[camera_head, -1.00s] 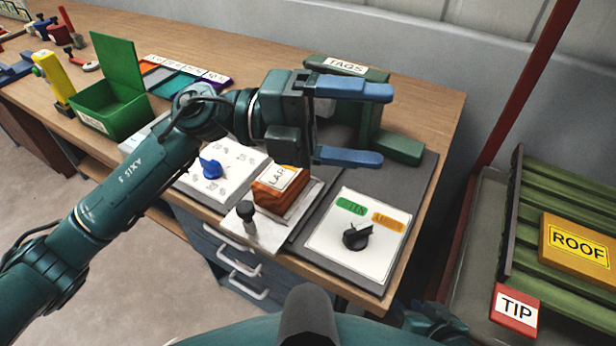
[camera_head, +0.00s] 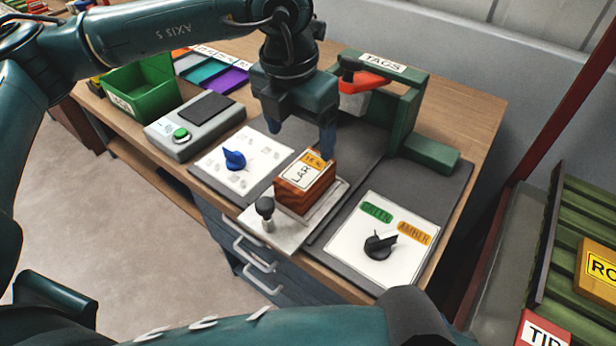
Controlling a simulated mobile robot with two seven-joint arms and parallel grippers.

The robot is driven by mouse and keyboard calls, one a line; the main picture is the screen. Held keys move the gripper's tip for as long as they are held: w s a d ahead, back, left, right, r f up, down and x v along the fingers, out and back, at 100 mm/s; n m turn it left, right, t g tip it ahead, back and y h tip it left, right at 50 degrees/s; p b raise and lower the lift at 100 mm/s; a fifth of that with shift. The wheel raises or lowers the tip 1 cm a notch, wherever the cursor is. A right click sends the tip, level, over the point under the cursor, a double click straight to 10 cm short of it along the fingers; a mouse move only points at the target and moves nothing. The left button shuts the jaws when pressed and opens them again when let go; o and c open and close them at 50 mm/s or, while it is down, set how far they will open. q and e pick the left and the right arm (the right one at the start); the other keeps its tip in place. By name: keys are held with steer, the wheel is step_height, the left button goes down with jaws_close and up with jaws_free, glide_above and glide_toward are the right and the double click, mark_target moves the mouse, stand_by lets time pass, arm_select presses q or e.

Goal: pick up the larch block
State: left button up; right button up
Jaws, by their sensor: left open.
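The larch block (camera_head: 304,187) is a reddish-brown wooden block with a label reading "LAR" and a small orange tag on top. It sits on a light metal plate (camera_head: 283,232) with a black knob (camera_head: 266,207) at its front left corner. My left gripper (camera_head: 300,140) points down, open and empty, with its blue fingers just behind and above the block. The right fingertip is close to the block's back edge; I cannot tell whether they touch. My right gripper is not in view.
A panel with a blue knob (camera_head: 235,160) is left of the block. A panel with a black knob (camera_head: 380,245) is to the right. A green TAGS stand (camera_head: 408,110) rises behind. A green bin (camera_head: 150,98) and a grey box with a green button (camera_head: 181,134) stand at left.

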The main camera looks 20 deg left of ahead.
mark_target(305, 170)
arm_select(q)
step_height(305, 170, down, 3)
steer(key=shift+w+d+f, duration=0.1)
steer(key=shift+w, duration=0.05)
steer(key=shift+d+f+p, duration=0.2)
steer(key=shift+f+p, duration=0.1)
steer(key=shift+f, duration=1.05)
steer(key=shift+d+f+p, duration=0.15)
steer(key=shift+f+p, duration=0.1)
steer(key=shift+f, duration=1.05)
steer(key=shift+c, duration=0.4)
steer(key=c, duration=1.1)
steer(key=shift+r, duration=0.1)
